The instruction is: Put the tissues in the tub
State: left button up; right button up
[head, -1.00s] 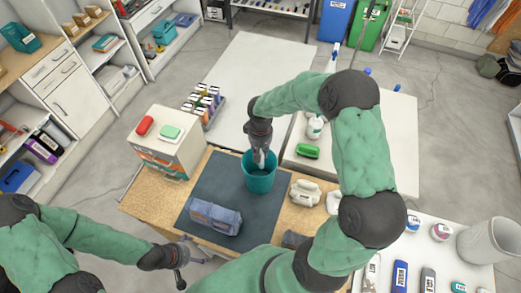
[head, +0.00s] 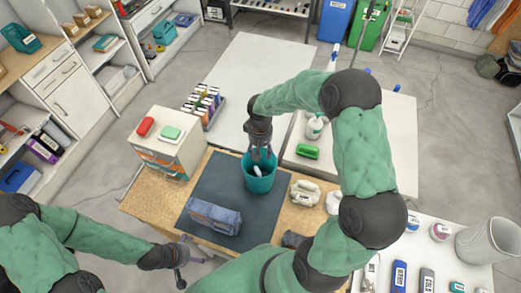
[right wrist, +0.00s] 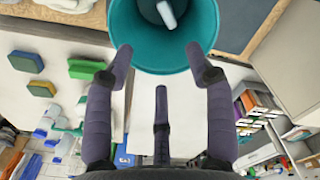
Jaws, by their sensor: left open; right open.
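The teal tub (head: 259,184) stands on the dark mat; its open top also shows in the right wrist view (right wrist: 150,62). A small white item (head: 257,170), apparently the tissues, is inside the tub; it also shows in the right wrist view (right wrist: 166,13). My right gripper (head: 262,152) is open and empty just above the tub's rim; its spread fingers show in the right wrist view (right wrist: 160,76). My left gripper (head: 184,266) is open and empty off the bench's near left edge, far from the tub.
A grey-blue bag (head: 213,216) lies on the mat (head: 213,178) left of the tub. A pale grey object (head: 305,192) is right of it. A small drawer unit (head: 168,142) stands at the bench's left. A green item (head: 307,152) and a white bottle (head: 314,127) are behind.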

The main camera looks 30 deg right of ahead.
notch_tip(320, 180, up, 6)
jog(key=p, duration=0.2)
jog(key=shift+f+p, duration=0.15)
jog(key=shift+p, duration=0.25)
